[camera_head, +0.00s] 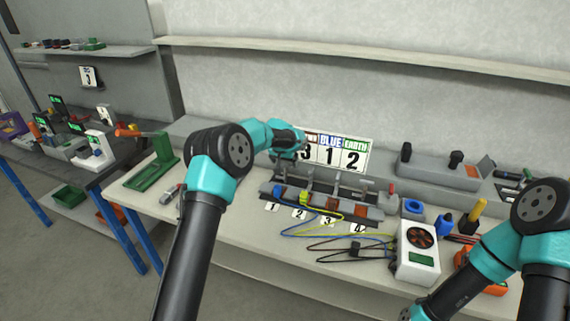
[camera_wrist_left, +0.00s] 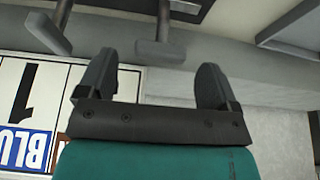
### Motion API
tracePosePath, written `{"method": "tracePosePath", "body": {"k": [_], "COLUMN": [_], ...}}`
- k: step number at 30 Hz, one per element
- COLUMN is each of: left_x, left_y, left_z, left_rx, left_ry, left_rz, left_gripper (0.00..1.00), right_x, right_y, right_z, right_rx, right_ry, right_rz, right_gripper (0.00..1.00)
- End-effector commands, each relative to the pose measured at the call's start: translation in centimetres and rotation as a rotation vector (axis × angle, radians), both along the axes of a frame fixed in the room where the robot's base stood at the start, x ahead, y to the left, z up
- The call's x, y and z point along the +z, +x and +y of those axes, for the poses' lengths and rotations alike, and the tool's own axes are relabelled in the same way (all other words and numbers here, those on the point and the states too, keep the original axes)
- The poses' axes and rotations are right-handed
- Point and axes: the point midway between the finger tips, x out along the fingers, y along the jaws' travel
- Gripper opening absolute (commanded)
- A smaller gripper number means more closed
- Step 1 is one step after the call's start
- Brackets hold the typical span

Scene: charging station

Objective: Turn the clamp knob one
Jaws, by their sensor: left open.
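The clamp block (camera_head: 345,207) sits on the bench with a row of grey T-shaped clamp knobs. Number cards 1 to 3 and another lie along its front; the leftmost knob (camera_head: 281,171) stands behind card 1 (camera_head: 271,207). My left gripper (camera_head: 290,146) hangs above and behind this end of the block, in front of the sign. In the left wrist view my left gripper (camera_wrist_left: 154,82) is open with nothing between its fingers. Two T-shaped knobs (camera_wrist_left: 158,48) (camera_wrist_left: 42,32) show beyond the fingertips, apart from them. The right gripper is out of view.
The sign (camera_head: 345,154) shows BLUE 1 and EARTH 2; my gripper partly covers its left panel. Coloured wires (camera_head: 325,232) run from the block toward a white tester (camera_head: 418,250). A green stand (camera_head: 160,165) is at left. A shelf (camera_head: 380,57) runs above.

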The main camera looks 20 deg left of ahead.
Motion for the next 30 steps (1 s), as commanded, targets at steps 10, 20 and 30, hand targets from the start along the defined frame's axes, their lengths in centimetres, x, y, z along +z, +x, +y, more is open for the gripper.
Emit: {"method": "tracePosePath", "body": {"k": [10,20,30], "left_x": [-1.9,-1.8,-1.8], "left_y": [0.8,0.8,0.8], "left_z": [0.0,0.0,0.0], "left_rx": [0.001,0.001,0.001], "left_ry": [0.000,0.000,0.000], "left_rz": [-0.001,-0.001,-0.001], "left_gripper": [0.85,0.70,0.37], "right_x": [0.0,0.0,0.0], "right_y": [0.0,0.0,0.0], "right_z": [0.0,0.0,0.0], "right_rx": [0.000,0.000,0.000], "right_ry": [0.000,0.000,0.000], "right_rz": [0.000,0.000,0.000], "right_gripper": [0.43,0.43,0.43]}}
